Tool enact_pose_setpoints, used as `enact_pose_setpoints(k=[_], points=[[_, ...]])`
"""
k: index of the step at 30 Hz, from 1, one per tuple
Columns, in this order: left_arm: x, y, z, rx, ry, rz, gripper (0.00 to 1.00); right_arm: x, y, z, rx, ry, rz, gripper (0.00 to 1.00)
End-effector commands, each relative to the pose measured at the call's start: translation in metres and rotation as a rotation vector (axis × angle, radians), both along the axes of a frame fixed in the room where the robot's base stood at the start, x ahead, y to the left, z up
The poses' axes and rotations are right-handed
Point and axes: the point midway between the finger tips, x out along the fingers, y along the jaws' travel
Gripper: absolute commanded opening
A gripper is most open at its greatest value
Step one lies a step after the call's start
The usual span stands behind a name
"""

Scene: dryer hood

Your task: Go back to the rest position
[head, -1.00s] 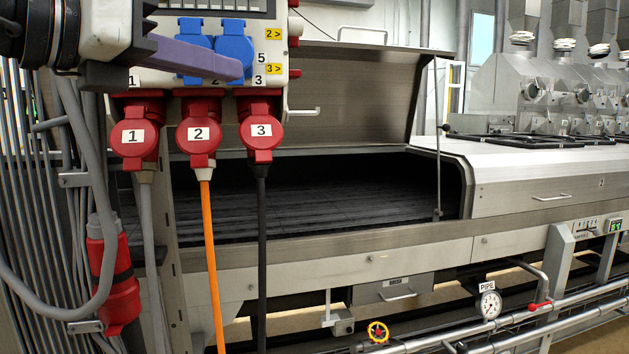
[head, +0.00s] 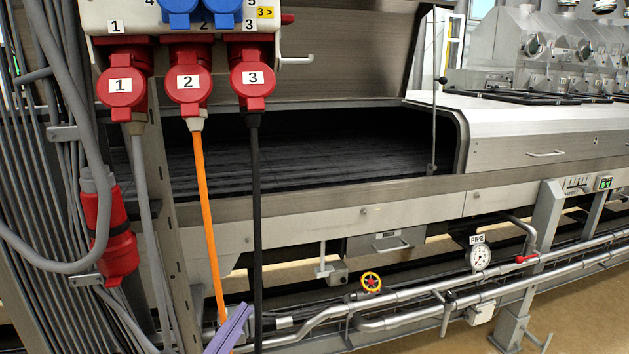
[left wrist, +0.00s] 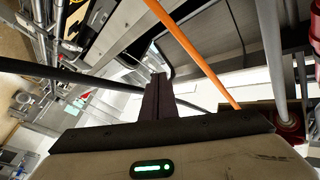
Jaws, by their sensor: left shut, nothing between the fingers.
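My left gripper (head: 236,326) shows at the bottom edge of the head view as purple fingers pressed together, pointing up and right. It is beside the lower ends of the orange cable (head: 207,230) and the black cable (head: 256,200). In the left wrist view the closed fingers (left wrist: 157,97) are dark, with nothing between them. The orange cable (left wrist: 192,52) and the black cable (left wrist: 60,75) run past them there; I cannot tell whether they touch. My right gripper is not in view.
Red plugs 1 (head: 122,87), 2 (head: 188,83) and 3 (head: 253,80) sit in the socket box. The dryer hood (head: 340,50) stands raised over a dark opening. A red connector (head: 117,235) hangs left.

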Motion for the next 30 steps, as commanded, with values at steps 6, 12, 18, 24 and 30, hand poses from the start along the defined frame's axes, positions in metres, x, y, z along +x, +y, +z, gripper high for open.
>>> enact_pose_setpoints(k=[6, 12, 18, 24, 30], points=[[-0.067, 0.028, -0.157, -0.173, 0.481, 0.142, 0.0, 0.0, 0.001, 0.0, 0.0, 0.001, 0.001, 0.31], [-0.162, 0.037, -0.264, -0.282, 0.863, 0.242, 0.0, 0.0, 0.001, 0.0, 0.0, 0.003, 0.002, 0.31], [-0.232, 0.035, -0.314, -0.342, 1.089, 0.29, 0.0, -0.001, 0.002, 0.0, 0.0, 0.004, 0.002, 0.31], [-0.251, 0.034, -0.325, -0.357, 1.145, 0.301, 0.0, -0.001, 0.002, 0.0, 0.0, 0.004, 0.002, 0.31], [-0.25, 0.034, -0.324, -0.356, 1.142, 0.301, 0.0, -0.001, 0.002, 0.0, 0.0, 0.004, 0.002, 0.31]])
